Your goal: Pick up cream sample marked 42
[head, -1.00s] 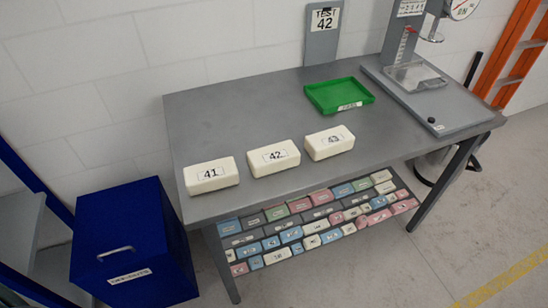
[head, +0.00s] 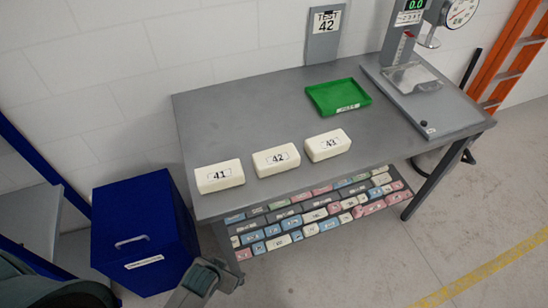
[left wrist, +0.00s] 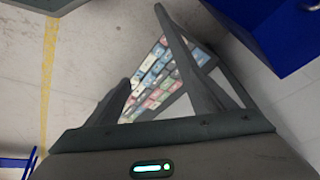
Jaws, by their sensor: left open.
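The cream sample marked 42 (head: 276,160) lies flat on the grey table, between the cream samples marked 41 (head: 219,176) and 43 (head: 327,145), with gaps between them. My left gripper (head: 203,281) is low at the bottom of the head view, in front of the table and below its top, well apart from the samples. In the left wrist view the left gripper (left wrist: 150,70) is open and empty, with the shelf of coloured blocks behind its fingers. My right gripper is not in view.
A green tray (head: 338,97) stands at the back of the table (head: 240,110). A test press (head: 415,75) is at the right end, with a TEST 42 sign (head: 323,35) behind. A blue bin (head: 145,230) stands on the floor at left, close to my left arm. Small blocks (head: 310,215) fill the lower shelf.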

